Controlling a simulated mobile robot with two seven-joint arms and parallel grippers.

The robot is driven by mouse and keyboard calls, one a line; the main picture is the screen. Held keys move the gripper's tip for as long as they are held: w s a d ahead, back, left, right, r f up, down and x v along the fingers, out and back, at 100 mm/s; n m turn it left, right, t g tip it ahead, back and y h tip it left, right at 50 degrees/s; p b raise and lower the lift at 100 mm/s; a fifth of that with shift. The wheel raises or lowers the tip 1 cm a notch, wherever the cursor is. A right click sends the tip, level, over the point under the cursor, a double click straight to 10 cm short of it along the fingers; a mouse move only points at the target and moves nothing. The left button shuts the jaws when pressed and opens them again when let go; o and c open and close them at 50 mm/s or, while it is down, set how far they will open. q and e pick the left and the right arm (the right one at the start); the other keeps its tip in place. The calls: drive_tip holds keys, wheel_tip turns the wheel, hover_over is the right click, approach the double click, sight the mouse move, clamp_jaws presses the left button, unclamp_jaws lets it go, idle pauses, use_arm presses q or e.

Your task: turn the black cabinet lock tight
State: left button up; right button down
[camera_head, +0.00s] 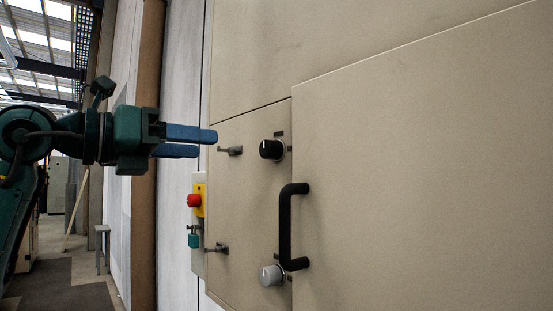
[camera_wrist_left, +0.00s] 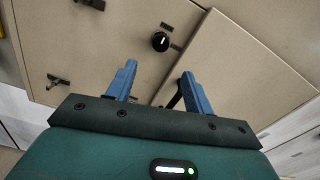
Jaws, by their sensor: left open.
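The black cabinet lock (camera_head: 271,149) is a round black knob with a white pointer mark, on the beige cabinet front left of the door seam. Small dark plates sit above it and to its right. In the head view its mark points roughly up. It also shows in the left wrist view (camera_wrist_left: 160,41), beyond the fingertips and roughly between them. My left gripper (camera_head: 207,144) has blue fingers and is open and empty, left of the lock and apart from it. The open fingers also show in the left wrist view (camera_wrist_left: 159,72). My right gripper is not in view.
A black door handle (camera_head: 285,228) stands out below the lock, with a grey knob (camera_head: 271,275) beneath it. Small latches (camera_head: 230,151) (camera_head: 217,249) project from the panel. A red emergency button (camera_head: 194,201) and a teal padlock (camera_head: 194,241) are at left.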

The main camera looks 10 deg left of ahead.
sight(264, 149)
use_arm(q)
drive_tip(key=p+x, duration=0.3)
drive_tip(key=x, duration=0.9)
drive_tip(key=shift+s+d+r, duration=0.1)
drive_tip(key=shift+r, duration=0.05)
drive_tip(key=shift+w+d, duration=0.3)
drive_tip(key=shift+w, duration=0.05)
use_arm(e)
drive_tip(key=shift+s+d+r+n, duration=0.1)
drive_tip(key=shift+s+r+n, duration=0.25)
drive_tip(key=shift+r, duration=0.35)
use_arm(q)
drive_tip(key=c, duration=1)
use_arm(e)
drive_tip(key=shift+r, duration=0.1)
